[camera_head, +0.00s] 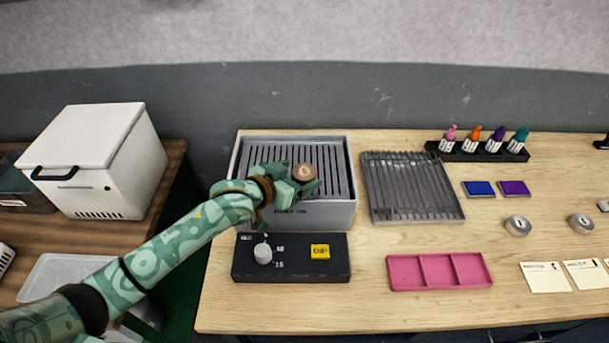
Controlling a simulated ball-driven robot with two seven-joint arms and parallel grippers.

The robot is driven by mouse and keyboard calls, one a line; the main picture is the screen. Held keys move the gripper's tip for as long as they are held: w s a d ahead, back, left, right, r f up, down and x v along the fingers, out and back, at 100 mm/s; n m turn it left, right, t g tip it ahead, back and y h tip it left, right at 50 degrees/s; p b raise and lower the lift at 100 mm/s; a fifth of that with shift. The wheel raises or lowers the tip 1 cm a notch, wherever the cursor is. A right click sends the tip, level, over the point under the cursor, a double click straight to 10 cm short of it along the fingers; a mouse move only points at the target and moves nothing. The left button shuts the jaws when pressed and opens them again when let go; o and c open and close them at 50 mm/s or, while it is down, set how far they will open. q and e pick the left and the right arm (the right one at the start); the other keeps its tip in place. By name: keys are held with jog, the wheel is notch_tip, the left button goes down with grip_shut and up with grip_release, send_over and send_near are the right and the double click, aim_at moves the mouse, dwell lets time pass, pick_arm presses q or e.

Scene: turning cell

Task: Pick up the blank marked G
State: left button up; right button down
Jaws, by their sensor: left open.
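My left gripper (306,186) is open over the front part of a grey slotted box (350,183) on the wooden table. A round, copper-brown piece (304,173) shows at its fingers, above the slots. I cannot tell whether the fingers touch it, and no letter is readable on it. Two round silver pieces lie on the right of the table, one nearer the middle (517,225) and one farther right (581,223). Their marks are too small to read, so I cannot tell which piece is G. My right gripper is not in view.
A black control box (291,270) with a knob and yellow button stands in front. A metal rack (413,187), pink tray (438,285), bottle holder (477,153), blue pad (478,188), purple pad (514,188) and cards (545,277) lie rightward. A white box (98,162) stands left.

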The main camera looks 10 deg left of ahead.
pick_arm(q)
jog(key=shift+x, duration=0.85)
jog(key=shift+s+a, duration=0.1)
jog(key=shift+s, duration=0.05)
jog(key=c, duration=1.3)
jog(key=shift+o, duration=0.2)
